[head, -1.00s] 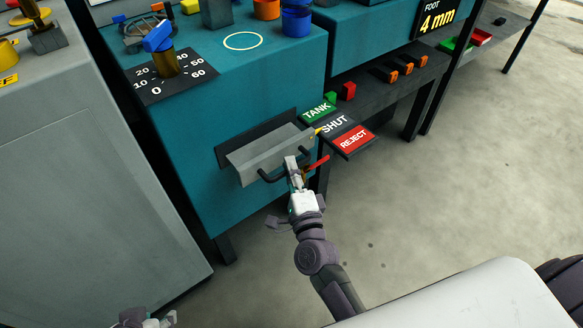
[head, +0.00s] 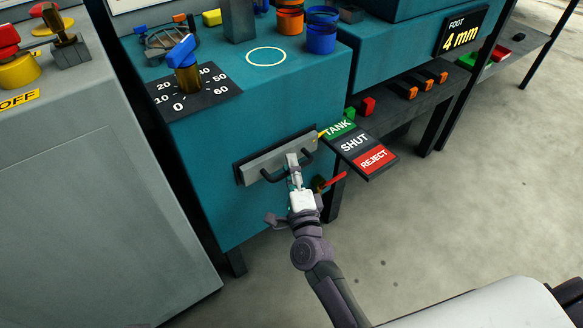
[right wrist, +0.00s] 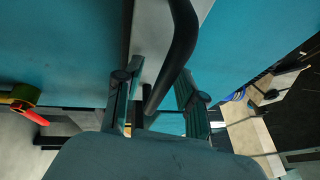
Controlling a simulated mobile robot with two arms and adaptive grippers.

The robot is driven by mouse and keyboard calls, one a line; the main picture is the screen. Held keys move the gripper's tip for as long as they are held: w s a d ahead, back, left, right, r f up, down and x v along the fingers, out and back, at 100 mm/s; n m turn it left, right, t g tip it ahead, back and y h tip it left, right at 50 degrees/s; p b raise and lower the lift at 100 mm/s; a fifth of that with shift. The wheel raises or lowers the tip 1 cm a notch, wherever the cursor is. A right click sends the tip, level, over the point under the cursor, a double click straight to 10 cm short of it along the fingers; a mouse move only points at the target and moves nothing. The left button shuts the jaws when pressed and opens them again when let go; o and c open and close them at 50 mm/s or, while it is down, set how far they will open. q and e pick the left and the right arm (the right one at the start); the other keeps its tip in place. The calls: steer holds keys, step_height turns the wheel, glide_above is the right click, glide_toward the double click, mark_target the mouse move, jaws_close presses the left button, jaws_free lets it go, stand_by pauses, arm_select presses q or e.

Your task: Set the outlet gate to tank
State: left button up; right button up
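The outlet gate (head: 268,160) is a grey plate with a black bar handle (head: 272,178) on the front of the teal machine. It lies nearly flat against the machine. A small yellow pointer (head: 321,134) beside the gate stands at the green TANK label (head: 338,128). The SHUT label (head: 354,143) and red REJECT label (head: 374,159) follow below it. My right gripper (head: 294,163) is at the handle. In the right wrist view its fingers (right wrist: 155,100) are apart, with the black handle (right wrist: 178,55) between them. My left gripper is out of view.
A red lever (head: 332,180) sits just right of my right gripper, below the labels. A dial with a blue knob (head: 182,52) and orange and blue cups (head: 321,36) stand on the machine top. A grey cabinet (head: 80,210) stands left. Floor is open at lower right.

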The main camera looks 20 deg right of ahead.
steer(key=shift+s, duration=0.15)
steer(key=shift+s+f, duration=0.15)
steer(key=shift+s, duration=0.2)
steer(key=s+f, duration=0.1)
steer(key=s, duration=1)
steer(key=shift+a+f, duration=0.3)
steer(key=shift+f, duration=0.1)
steer(key=shift+w, duration=0.1)
